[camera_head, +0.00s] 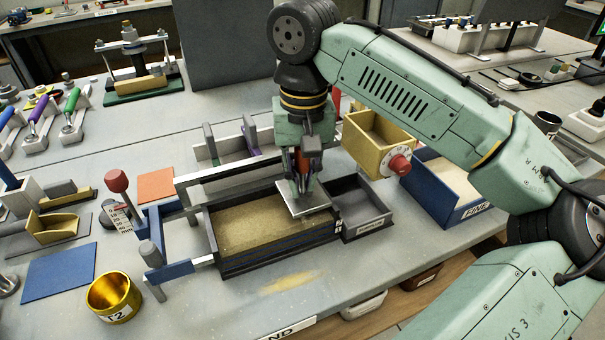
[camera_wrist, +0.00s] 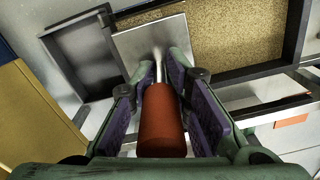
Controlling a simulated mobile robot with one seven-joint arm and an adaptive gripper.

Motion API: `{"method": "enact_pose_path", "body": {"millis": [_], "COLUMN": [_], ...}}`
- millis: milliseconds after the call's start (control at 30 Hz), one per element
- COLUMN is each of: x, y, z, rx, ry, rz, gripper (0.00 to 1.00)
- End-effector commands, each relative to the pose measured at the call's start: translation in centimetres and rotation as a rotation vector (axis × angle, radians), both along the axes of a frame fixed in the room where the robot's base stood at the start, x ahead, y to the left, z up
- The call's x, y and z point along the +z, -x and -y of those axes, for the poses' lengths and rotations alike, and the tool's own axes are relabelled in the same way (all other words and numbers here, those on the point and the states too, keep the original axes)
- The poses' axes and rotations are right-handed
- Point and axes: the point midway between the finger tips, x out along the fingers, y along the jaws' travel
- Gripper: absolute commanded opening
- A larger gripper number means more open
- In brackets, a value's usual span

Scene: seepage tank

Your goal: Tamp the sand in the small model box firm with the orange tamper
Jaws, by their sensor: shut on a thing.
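The small model box (camera_head: 225,262) is a dark-walled box filled with tan sand (camera_head: 255,222), on the bench at the centre of the head view. The sand also shows in the wrist view (camera_wrist: 240,35). My gripper (camera_head: 302,180) is shut on the orange handle of the tamper, seen in the wrist view (camera_wrist: 162,120). The tamper's square metal plate (camera_head: 305,200) is at the right end of the box, low over the sand or touching it; I cannot tell which. The plate covers the sand beneath it in the wrist view.
A grey tray (camera_head: 362,208) adjoins the box on the right. A yellow hopper with a red knob (camera_head: 375,145) and a blue bin (camera_head: 455,205) stand farther right. A metal frame (camera_head: 190,185) stands behind the box. A gold cup (camera_head: 113,298) and spilled sand (camera_head: 290,283) are in front.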

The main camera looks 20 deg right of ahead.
Motion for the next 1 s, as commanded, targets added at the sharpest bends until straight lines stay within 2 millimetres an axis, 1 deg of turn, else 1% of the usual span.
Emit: {"method": "enact_pose_path", "body": {"millis": [167, 700, 1000], "x": [-0.2, -2.9, -2.8], "y": [0.0, 0.0, 0.0], "z": [0.0, 0.0, 0.0], "rx": [0.0, -0.001, -0.001], "ry": [0.0, -0.001, 0.0], "rz": [0.001, 0.001, 0.001], "gripper": [0.0, 0.0, 0.0]}}
